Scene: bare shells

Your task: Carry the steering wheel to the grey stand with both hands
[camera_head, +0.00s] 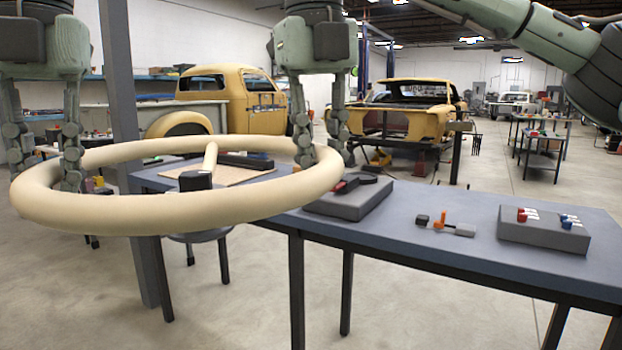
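The steering wheel (170,212) is a thick cream ring with a spoke and a dark hub piece (195,181) in its middle. It is held up roughly level in the air. My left gripper (45,165) has its fingers on either side of the rim's left part. My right gripper (322,152) has its fingers on either side of the rim's right part; the rim hides some fingertips. A round grey stand (212,235) on thin dark legs shows below and behind the wheel, its top partly hidden by the rim.
A long grey table (400,240) runs from behind the wheel to the right. It bears a grey box (350,202), small parts (445,225) and another box (545,230). A grey post (130,120) rises at left. The front floor is clear.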

